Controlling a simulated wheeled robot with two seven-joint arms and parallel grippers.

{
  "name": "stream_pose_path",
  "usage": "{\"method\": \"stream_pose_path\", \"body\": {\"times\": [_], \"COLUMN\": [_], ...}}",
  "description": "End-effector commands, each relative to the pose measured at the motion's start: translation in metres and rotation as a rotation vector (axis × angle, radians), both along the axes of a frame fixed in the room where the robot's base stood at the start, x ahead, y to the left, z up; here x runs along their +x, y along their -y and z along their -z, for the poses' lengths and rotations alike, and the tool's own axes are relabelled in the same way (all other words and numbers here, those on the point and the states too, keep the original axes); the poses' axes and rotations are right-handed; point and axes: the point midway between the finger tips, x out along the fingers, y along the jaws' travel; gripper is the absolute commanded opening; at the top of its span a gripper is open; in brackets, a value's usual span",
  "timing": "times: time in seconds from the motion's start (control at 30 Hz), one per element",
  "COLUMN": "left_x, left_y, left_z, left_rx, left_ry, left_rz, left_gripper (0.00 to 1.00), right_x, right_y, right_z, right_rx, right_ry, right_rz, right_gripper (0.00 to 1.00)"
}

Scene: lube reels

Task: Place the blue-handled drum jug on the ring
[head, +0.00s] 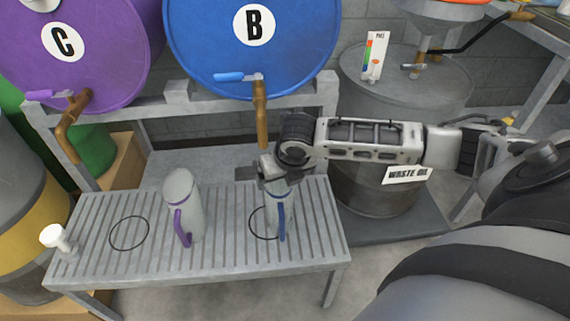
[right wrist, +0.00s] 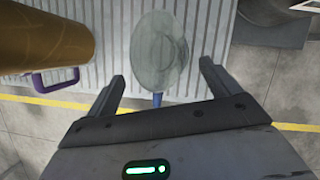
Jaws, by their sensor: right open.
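The blue-handled drum jug (head: 273,214) stands upright on the slatted bench under drum B. A thin dark ring (head: 252,226) is drawn on the bench there; the jug's base overlaps it, and its right part is hidden by the jug. My right gripper (head: 262,173) is over the jug's top and hides part of it. In the right wrist view the grey jug top (right wrist: 158,52) lies ahead of and between the open fingers (right wrist: 161,88), with clear gaps and a bit of blue handle showing below. My left gripper is not in view.
A purple-handled jug (head: 182,205) stands to the left, with a second, empty ring (head: 128,233) beyond it. A white knob-like object (head: 57,239) sits at the bench's left end. Drum B's brown spout (head: 261,115) hangs close behind my gripper. The waste oil drum (head: 375,195) stands right.

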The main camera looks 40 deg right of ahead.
Motion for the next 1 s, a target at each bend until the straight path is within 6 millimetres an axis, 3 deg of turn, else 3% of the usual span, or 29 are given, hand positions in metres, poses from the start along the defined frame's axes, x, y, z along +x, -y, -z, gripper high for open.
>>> {"method": "stream_pose_path", "body": {"times": [0.1, 0.3, 0.37, 0.47, 0.6, 0.7, 0.83, 1.0], "left_x": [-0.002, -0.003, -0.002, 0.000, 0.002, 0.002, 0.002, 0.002], "left_y": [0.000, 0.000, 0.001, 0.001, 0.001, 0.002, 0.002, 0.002], "left_z": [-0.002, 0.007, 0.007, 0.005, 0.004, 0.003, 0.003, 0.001], "left_rx": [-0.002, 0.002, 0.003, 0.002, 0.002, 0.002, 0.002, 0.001], "left_ry": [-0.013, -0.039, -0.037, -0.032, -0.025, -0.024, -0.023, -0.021], "left_rz": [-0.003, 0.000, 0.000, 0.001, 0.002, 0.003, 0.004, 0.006], "left_gripper": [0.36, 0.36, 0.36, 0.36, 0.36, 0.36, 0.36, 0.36], "right_x": [-0.007, -0.015, -0.019, -0.033, -0.065, -0.087, -0.110, -0.132], "right_y": [-0.002, -0.010, -0.026, -0.077, -0.168, -0.207, -0.217, -0.194], "right_z": [-0.022, -0.032, -0.026, -0.007, 0.007, 0.001, -0.010, -0.017], "right_rx": [-0.001, 0.021, 0.077, 0.280, 0.760, 1.114, 1.492, 1.795], "right_ry": [0.002, 0.004, 0.014, 0.042, 0.040, -0.010, -0.085, -0.122], "right_rz": [-0.001, 0.009, 0.039, 0.166, 0.553, 0.931, 1.437, 1.907], "right_gripper": [0.88, 0.88, 0.88, 0.88, 0.88, 0.88, 0.88, 0.88]}}
